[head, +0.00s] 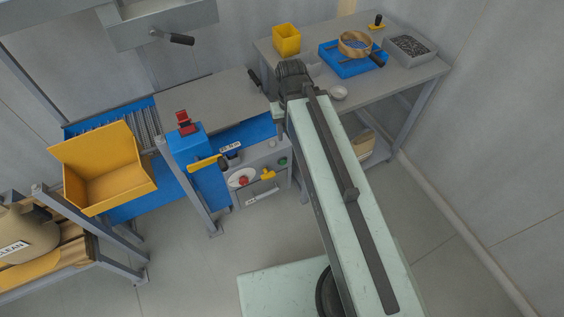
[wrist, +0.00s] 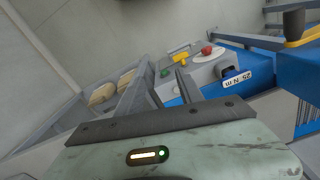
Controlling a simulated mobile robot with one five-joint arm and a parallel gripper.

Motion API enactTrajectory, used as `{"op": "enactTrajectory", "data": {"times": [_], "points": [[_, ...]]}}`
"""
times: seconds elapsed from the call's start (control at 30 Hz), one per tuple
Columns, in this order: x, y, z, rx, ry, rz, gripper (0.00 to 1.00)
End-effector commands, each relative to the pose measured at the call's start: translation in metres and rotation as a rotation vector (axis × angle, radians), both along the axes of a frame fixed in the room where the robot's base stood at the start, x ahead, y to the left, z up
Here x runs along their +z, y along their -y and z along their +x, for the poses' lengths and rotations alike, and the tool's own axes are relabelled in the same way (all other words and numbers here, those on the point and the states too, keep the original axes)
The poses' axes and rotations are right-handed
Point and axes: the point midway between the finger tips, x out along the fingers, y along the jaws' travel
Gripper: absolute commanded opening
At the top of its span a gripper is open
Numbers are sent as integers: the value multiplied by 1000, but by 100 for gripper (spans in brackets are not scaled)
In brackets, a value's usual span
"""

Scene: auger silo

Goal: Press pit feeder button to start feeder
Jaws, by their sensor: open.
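A grey control box (head: 262,178) hangs on the front of the blue machine. It carries a red button (head: 243,180) on a pale disc, a yellow handle (head: 268,174) and a green button (head: 282,161). No legible label shows which is the pit feeder button. In the wrist view the green button (wrist: 164,72) appears between the fingertips of my gripper (wrist: 162,78), with the yellow handle (wrist: 181,58) and red button (wrist: 207,50) to the right. My gripper is open and empty, seemingly short of the panel. In the head view my arm largely hides the gripper.
The blue machine carries a blue post with a red top (head: 184,122) and a yellow lever (head: 203,163). A yellow bin (head: 102,169) stands at left. A grey table (head: 390,83) with a blue tray (head: 335,62) stands at back right. The floor in front is clear.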

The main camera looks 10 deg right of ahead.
Motion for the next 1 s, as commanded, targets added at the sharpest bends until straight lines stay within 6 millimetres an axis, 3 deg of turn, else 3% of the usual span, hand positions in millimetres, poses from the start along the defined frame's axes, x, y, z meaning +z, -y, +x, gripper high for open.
{"op": "enactTrajectory", "data": {"times": [0.4, 0.57, 1.0], "points": [[0, 0, 0, 0, 0, 0, 44], [0, 0, 0, 0, 0, 0, 0], [0, 0, 0, 0, 0, 0, 0]]}}
